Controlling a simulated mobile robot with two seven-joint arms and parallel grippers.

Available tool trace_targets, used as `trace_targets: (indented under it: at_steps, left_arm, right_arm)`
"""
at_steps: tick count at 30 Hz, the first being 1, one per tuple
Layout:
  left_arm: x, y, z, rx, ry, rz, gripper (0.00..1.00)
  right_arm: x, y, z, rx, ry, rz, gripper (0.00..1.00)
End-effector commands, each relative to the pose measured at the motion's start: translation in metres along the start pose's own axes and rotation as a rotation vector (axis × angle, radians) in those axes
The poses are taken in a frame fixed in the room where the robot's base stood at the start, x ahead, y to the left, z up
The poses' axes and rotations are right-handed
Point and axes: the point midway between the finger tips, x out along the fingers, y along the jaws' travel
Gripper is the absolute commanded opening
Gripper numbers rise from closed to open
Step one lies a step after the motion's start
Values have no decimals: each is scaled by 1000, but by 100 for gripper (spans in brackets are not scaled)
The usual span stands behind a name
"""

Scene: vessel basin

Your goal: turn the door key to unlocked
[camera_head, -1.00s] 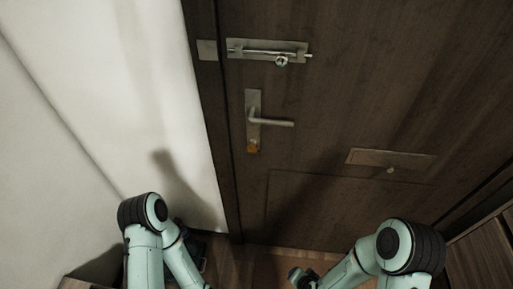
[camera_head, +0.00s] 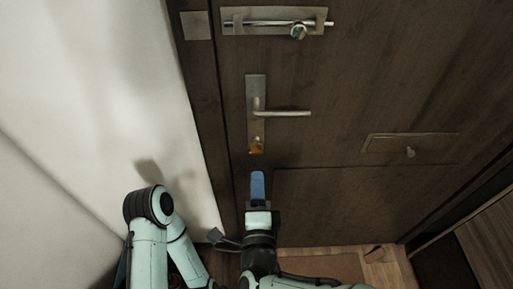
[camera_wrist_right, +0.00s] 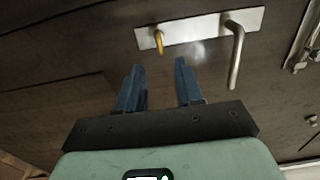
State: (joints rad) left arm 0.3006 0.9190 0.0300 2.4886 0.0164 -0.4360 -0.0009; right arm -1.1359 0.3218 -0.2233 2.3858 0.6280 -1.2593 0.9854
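The key (camera_head: 256,148) is a small orange-yellow piece at the lower end of the metal handle plate (camera_head: 256,90) on the dark wooden door. In the right wrist view the key (camera_wrist_right: 159,42) stands out from the plate, beyond my fingers. My right gripper (camera_head: 257,180) is just below the key in the head view, pointing up at it. In the wrist view the right gripper (camera_wrist_right: 159,82) has two blue fingers apart with nothing between them, and the key is clear of them. My left arm shows at the lower left, but its gripper cannot be made out.
The lever handle (camera_head: 285,113) sticks out to the right above the key. A sliding bolt (camera_head: 275,22) is higher on the door, and a small flap with a knob (camera_head: 409,146) is to the right. A white wall (camera_head: 100,90) borders the door frame on the left.

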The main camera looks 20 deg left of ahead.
Motion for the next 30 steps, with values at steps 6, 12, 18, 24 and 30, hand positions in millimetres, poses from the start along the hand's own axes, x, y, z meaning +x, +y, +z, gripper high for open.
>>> trace_targets:
  at_steps: [6, 12, 18, 24, 30]
  left_arm:
    - [-2, 0, 1, 0, -3, -1, 0]
    - [-2, 0, 2, -1, -5, -1, 0]
    - [-3, 0, 2, -1, -6, -2, 0]
    - [-3, 0, 2, -1, -6, -2, 0]
    - [-3, 0, 2, -1, -6, -2, 0]
  right_arm:
    - [47, 0, 0, -3, 1, -1, 36]
    - [86, 1, 0, -5, 1, 1, 36]
    - [108, 1, 0, -5, -1, 2, 36]
    - [114, 1, 0, -4, -2, 2, 36]
    - [114, 1, 0, -4, -2, 2, 30]
